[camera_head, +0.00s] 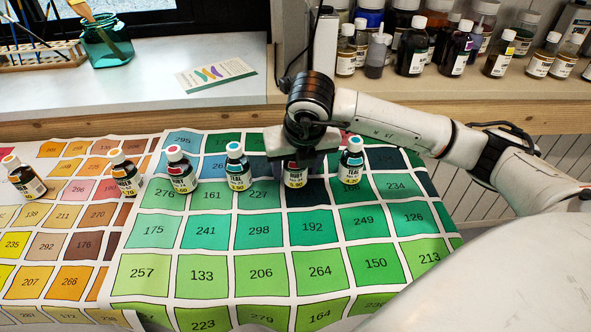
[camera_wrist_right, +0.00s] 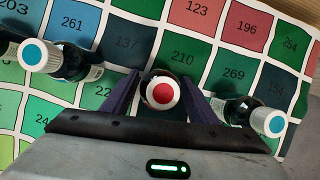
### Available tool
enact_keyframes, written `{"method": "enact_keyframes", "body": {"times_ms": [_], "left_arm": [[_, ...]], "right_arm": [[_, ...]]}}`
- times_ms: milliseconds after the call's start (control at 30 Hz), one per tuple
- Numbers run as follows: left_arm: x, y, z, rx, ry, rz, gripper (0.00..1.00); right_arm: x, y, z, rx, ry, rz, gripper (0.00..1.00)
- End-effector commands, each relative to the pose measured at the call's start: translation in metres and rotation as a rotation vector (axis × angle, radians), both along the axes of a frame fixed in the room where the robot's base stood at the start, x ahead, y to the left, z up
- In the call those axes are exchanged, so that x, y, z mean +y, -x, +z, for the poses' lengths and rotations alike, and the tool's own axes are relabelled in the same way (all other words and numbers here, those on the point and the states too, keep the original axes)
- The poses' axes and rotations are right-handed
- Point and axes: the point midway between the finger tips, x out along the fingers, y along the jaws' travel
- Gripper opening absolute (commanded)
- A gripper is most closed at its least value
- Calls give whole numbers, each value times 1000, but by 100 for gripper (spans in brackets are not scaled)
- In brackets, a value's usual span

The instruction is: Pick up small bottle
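Several small dark bottles with white labels stand in a row on the colour-swatch cloth (camera_head: 206,260). My right gripper (camera_head: 300,160) points down over a bottle labelled RUBY (camera_head: 295,179), which stands upright on the cloth. In the right wrist view this bottle shows a red cap with a white rim (camera_wrist_right: 163,94). It stands between the two purple-dark fingers of my gripper (camera_wrist_right: 160,82), with a small gap visible on each side. The gripper is open around it. In the head view the gripper hides the bottle's top. My left gripper is not in view.
A teal-capped bottle (camera_head: 238,166) stands left of the gripper and another teal-capped one (camera_head: 351,158) close on its right. Further left are a red-capped bottle (camera_head: 181,170) and orange-capped ones (camera_head: 126,174). More bottles crowd the shelf (camera_head: 440,92) behind. The cloth's front is clear.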

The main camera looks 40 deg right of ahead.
Motion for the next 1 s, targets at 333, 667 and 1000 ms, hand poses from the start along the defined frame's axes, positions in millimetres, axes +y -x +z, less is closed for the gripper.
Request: {"method": "enact_keyframes", "body": {"times_ms": [333,667,1000], "left_arm": [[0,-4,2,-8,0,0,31],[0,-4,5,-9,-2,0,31],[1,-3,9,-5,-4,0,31]], "right_arm": [[0,0,1,-1,0,0,14],[1,-2,33,-7,-1,1,14],[1,-1,96,-4,-1,1,14]]}}
